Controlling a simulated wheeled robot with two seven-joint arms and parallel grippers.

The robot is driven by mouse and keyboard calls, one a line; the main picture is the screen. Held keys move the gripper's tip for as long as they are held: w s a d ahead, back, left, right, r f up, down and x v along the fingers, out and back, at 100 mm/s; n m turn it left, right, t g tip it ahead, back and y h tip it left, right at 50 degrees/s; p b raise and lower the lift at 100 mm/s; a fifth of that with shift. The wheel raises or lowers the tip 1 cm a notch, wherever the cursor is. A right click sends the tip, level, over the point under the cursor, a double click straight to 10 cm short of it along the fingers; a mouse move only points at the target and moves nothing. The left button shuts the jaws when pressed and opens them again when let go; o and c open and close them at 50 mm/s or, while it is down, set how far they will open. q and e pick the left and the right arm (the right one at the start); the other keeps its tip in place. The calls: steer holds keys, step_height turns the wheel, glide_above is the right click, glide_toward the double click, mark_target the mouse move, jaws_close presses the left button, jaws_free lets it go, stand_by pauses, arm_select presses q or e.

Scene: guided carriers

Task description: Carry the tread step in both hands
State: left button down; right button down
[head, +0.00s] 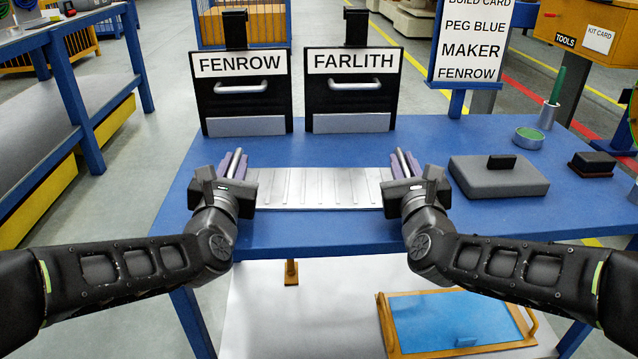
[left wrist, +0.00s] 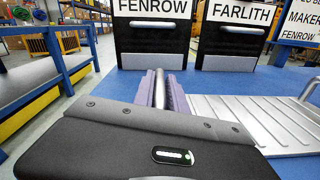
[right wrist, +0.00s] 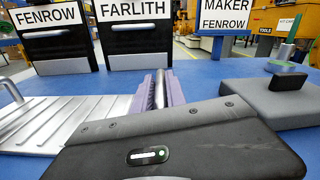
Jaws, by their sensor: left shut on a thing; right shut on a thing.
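The tread step (head: 318,187) is a flat silver ribbed metal plate with a raised handle bar at each end. It lies level at the blue table between my two grippers. I cannot tell whether it touches the table top. My left gripper (head: 234,165) is shut on its left handle, and my right gripper (head: 403,165) is shut on its right handle. In the left wrist view the step (left wrist: 240,118) extends to the right of the purple finger pads. In the right wrist view it extends to the left (right wrist: 75,120).
Two black cases labelled FENROW (head: 241,105) and FARLITH (head: 350,103) stand behind. A sign (head: 470,45) reads PEG BLUE, MAKER FENROW. A grey block (head: 498,180) with a black knob and a green round tin (head: 528,138) are on the right. A blue-topped tray (head: 450,322) lies below the table.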

arm_select(q)
steer(key=shift+a, duration=0.1)
stand_by(0.7)
